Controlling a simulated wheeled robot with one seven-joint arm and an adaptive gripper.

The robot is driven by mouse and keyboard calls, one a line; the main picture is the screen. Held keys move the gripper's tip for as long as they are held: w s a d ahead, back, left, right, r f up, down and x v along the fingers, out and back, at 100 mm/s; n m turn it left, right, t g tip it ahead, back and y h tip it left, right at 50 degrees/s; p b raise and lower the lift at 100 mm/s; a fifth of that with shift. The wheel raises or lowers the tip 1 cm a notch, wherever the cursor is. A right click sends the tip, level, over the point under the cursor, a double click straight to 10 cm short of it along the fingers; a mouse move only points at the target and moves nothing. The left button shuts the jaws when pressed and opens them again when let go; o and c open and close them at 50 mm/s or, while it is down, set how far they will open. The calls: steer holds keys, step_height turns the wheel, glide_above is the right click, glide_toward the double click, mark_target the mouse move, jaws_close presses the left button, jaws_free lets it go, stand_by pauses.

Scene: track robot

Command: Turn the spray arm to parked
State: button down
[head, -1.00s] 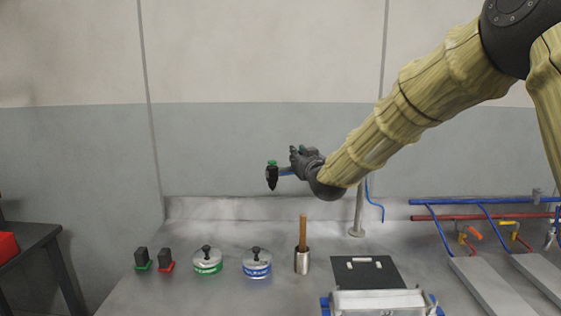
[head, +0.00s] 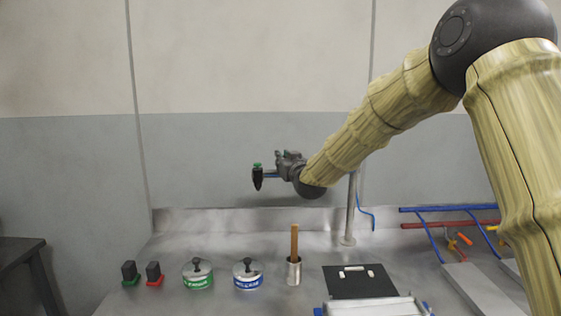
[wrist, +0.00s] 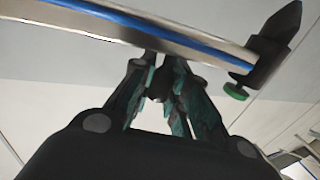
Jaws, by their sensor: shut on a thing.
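The spray arm stands on a metal post (head: 351,212) at the back of the bench. Its horizontal bar carries a blue hose and ends at the left in a dark nozzle (head: 257,178) with a green knob. My gripper (head: 281,170) is at the bar just right of the nozzle. In the wrist view the silver bar (wrist: 140,32) crosses the top, and the gripper's fingers (wrist: 158,60) are shut on it. The nozzle (wrist: 274,48) hangs off its right end. My forearm hides the bar between gripper and post. No parked mark is legible.
Below are green and red switches (head: 130,272), two lidded pots (head: 197,275), a steel cup (head: 293,271) with a wooden handle, and a black board (head: 360,283). Blue and red pipes (head: 450,223) lie at right. The wall is close behind.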

steer(key=c, duration=1.4)
jaws_free()
steer(key=shift+d, duration=0.25)
steer(key=shift+o, duration=0.2)
steer(key=shift+a, duration=0.15)
steer(key=v, duration=1.2)
